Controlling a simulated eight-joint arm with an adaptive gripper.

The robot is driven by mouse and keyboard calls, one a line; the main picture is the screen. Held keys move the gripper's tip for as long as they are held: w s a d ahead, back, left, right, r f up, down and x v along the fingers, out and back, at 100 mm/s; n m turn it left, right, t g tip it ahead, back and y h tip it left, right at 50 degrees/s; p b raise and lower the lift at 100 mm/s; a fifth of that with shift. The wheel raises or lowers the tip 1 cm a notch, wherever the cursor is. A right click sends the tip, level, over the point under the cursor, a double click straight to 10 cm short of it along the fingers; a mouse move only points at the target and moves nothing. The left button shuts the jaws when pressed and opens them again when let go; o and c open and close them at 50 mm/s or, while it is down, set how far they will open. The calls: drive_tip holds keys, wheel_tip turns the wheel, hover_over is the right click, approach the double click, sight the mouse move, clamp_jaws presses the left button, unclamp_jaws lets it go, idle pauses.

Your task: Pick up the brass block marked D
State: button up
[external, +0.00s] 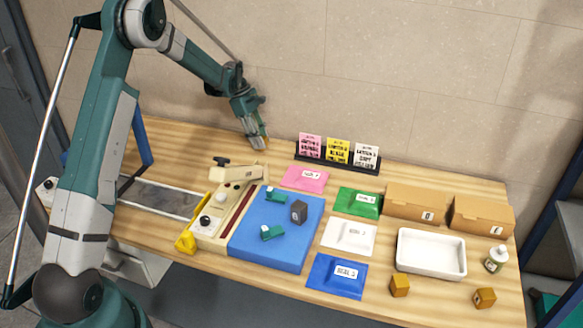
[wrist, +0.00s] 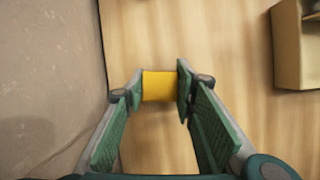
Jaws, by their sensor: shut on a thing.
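My gripper (external: 257,140) is above the back left of the wooden table, near the wall. In the wrist view my gripper (wrist: 160,88) is shut on a plain yellow brass block (wrist: 159,86), held between the two fingertips. No letter shows on its visible face, so I cannot tell its mark. Two other brass blocks stand at the table's front right, one brass block (external: 399,286) below the white tray and another brass block (external: 484,298) further right. Their letters are too small to read.
A blue mat (external: 255,252) holds a dark block (external: 298,211) and two teal pieces. The beige press (external: 237,174) stands left of it. Coloured packets, a white tray (external: 432,274), two cardboard boxes (external: 416,207) and a bottle (external: 496,259) fill the right. A card rack (external: 337,164) stands behind.

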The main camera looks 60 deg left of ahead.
drive_tip(key=shift+r, duration=0.1)
drive_tip(key=shift+r, duration=4.95)
